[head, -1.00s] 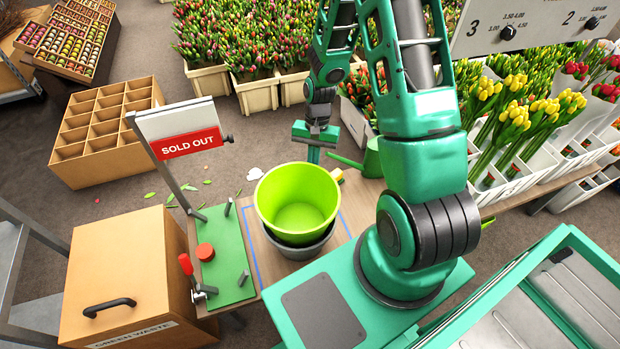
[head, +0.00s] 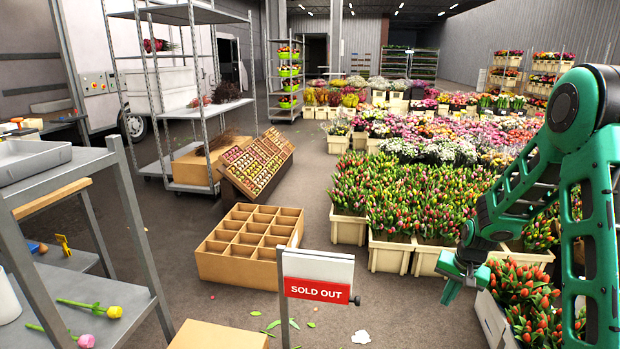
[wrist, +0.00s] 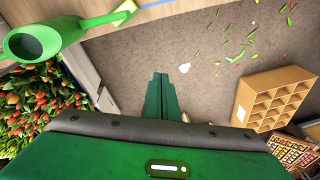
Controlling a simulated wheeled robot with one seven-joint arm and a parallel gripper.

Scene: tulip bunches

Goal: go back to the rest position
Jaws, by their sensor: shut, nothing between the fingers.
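My green gripper (head: 464,274) hangs at the right of the head view, at the end of my bent green arm, in front of the tulip crates. In the wrist view its two fingers (wrist: 160,82) lie together, with nothing between them. They point out over bare grey floor, with leaf scraps beyond. Nothing touches the gripper in either view.
A green watering can (wrist: 38,40) is at the top left of the wrist view. A cardboard divider box (head: 249,245) stands on the floor. The SOLD OUT sign (head: 318,285) rises at the front. A grey shelf rack (head: 75,240) stands at left, and red tulips (head: 525,295) are beside the gripper.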

